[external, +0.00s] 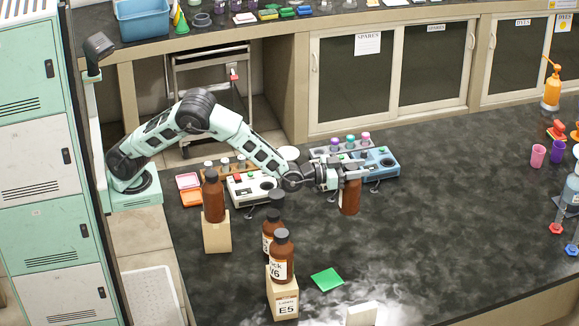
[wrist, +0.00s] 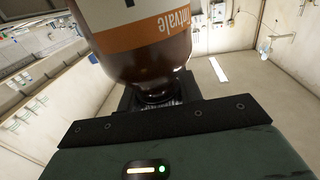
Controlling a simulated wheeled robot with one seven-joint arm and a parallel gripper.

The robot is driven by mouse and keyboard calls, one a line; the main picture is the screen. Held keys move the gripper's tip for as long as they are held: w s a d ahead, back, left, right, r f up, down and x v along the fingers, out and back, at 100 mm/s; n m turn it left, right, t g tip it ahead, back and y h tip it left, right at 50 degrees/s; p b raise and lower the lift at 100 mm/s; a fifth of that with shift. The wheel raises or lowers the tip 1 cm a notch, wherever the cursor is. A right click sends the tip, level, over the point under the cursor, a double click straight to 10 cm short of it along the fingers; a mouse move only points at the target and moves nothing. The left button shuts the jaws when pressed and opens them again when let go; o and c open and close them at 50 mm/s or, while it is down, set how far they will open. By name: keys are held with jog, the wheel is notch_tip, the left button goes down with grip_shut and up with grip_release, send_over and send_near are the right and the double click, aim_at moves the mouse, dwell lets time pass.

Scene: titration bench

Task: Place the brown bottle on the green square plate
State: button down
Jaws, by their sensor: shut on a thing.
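A brown bottle (external: 349,197) hangs from my gripper (external: 345,178) above the dark bench. My gripper is shut on its upper part. In the wrist view the bottle (wrist: 150,65) fills the top middle, with an orange and white label, and its neck is between the jaws (wrist: 155,97). The green square plate (external: 327,279) lies flat on the bench, below and a little left of the held bottle in the external view. Nothing stands on the plate.
Other brown bottles stand on blocks left of the plate: a near one (external: 282,258), one behind it (external: 270,232), and one further left (external: 213,195). A white block (external: 361,314) is at the front edge. A blue device (external: 375,161) and white device (external: 250,188) sit behind. Bench right of the plate is clear.

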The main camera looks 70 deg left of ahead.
jog(key=s+d+m+g+h, duration=0.1)
jog(key=s+d+m+h, duration=0.15)
jog(key=s+d, duration=0.5)
jog(key=s+d+m+h, duration=0.1)
jog(key=s+d+h, duration=0.3)
jog(key=d, duration=0.6)
notch_tip(320, 180, down, 10)
jog(key=s+y+p, duration=0.1)
jog(key=shift+s+d+r, duration=0.25)
jog(key=shift+d, duration=0.2)
jog(key=c, duration=0.9)
grip_release()
jog(key=shift+f+y, duration=0.1)
jog(key=shift+y, duration=0.15)
jog(key=shift+c, duration=0.2)
jog(key=b+v, duration=0.2)
jog(key=v, duration=1)
jog(key=shift+r, duration=0.3)
